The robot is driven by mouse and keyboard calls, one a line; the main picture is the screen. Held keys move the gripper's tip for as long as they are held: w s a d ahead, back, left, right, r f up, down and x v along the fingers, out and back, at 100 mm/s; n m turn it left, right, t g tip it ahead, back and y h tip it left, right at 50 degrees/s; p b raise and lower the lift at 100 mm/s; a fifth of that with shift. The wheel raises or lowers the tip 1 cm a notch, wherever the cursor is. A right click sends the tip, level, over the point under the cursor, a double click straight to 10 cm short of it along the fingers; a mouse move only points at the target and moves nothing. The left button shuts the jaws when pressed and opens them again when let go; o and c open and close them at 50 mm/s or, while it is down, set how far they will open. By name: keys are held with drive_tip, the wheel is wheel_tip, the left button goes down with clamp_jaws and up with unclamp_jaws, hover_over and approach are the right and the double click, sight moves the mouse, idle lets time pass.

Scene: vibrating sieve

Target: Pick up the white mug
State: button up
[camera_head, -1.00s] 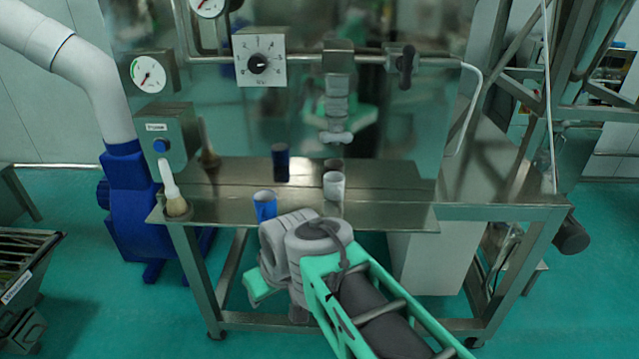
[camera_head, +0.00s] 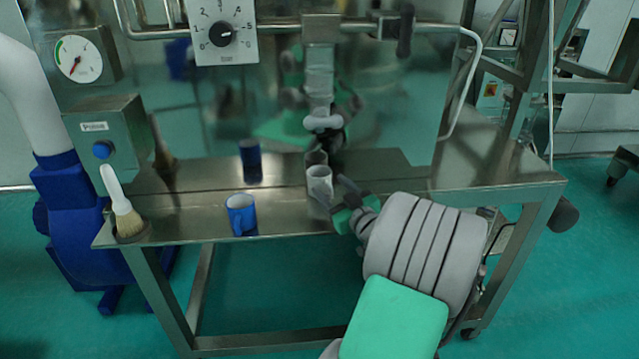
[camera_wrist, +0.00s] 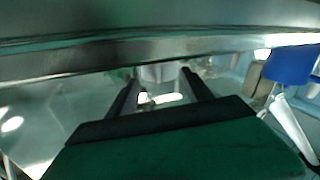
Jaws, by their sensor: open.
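The white mug (camera_head: 319,181) stands upright on the steel shelf (camera_head: 285,224), right of the blue mug. My gripper (camera_head: 335,192) is at the mug's front right side, with its fingers spread and pointing at it. One finger overlaps the mug's lower front in the head view; contact cannot be told. In the wrist view, the open fingers (camera_wrist: 158,76) extend ahead, and a pale, blurred shape, likely the white mug (camera_wrist: 158,71), shows between their tips.
A blue mug (camera_head: 241,214) stands on the shelf to the left. A brush (camera_head: 122,207) stands at the shelf's left end. The shiny back panel mirrors both mugs. The shelf between the mugs is clear.

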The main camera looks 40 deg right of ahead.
sight(323, 186)
drive_tip(key=x, duration=0.3)
drive_tip(key=shift+c, duration=0.2)
drive_tip(key=c, duration=1.1)
